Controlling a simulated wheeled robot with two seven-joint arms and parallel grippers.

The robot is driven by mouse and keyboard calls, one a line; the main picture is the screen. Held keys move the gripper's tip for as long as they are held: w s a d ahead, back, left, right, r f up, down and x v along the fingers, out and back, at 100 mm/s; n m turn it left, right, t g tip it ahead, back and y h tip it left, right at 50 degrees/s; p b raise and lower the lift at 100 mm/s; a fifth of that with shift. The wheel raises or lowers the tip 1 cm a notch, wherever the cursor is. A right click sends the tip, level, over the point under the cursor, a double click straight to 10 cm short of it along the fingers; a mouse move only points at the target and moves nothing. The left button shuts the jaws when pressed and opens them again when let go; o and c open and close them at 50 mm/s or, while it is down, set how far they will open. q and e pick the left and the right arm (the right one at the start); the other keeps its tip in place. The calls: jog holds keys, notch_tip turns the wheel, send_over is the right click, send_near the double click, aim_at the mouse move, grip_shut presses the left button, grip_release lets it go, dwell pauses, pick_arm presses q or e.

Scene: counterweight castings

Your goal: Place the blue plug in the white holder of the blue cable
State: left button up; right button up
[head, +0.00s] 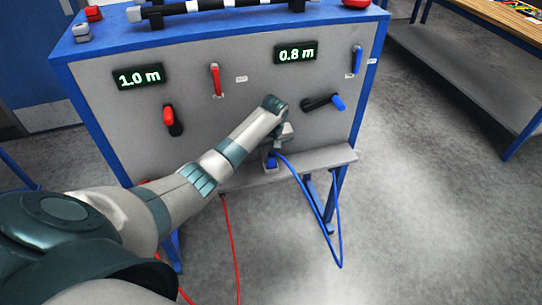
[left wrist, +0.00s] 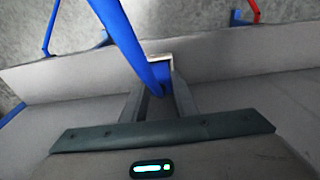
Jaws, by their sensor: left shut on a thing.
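My left gripper (head: 273,150) reaches down in front of the grey panel, just above the ledge at its foot. In the left wrist view its fingers (left wrist: 158,105) are shut on the blue plug (left wrist: 162,78), which the cable and fingers partly cover. The blue cable (head: 303,185) leaves the plug, hangs below the ledge in a loop and comes back up to the ledge's right part. A white holder (left wrist: 160,58) shows as a pale edge right at the plug, by the ledge. I cannot tell whether the plug sits inside it. My right gripper is out of view.
The grey ledge (head: 325,160) runs along the panel's foot. The panel carries displays reading 1.0 m (head: 139,77) and 0.8 m (head: 295,54), a red lever (head: 169,116) and a blue lever (head: 338,102). Red cables (head: 231,220) hang at the left.

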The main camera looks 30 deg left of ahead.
pick_arm(q)
jog(key=shift+f, duration=0.4)
jog(key=shift+f, duration=0.15)
jog(key=o, duration=1.1)
jog(key=shift+r, duration=0.4)
notch_tip(320, 180, up, 11)
jog(key=s+d+b, duration=0.1)
jog(key=shift+d+r+b, duration=0.2)
jog(key=shift+b, duration=0.2)
jog(key=shift+d+f, duration=0.1)
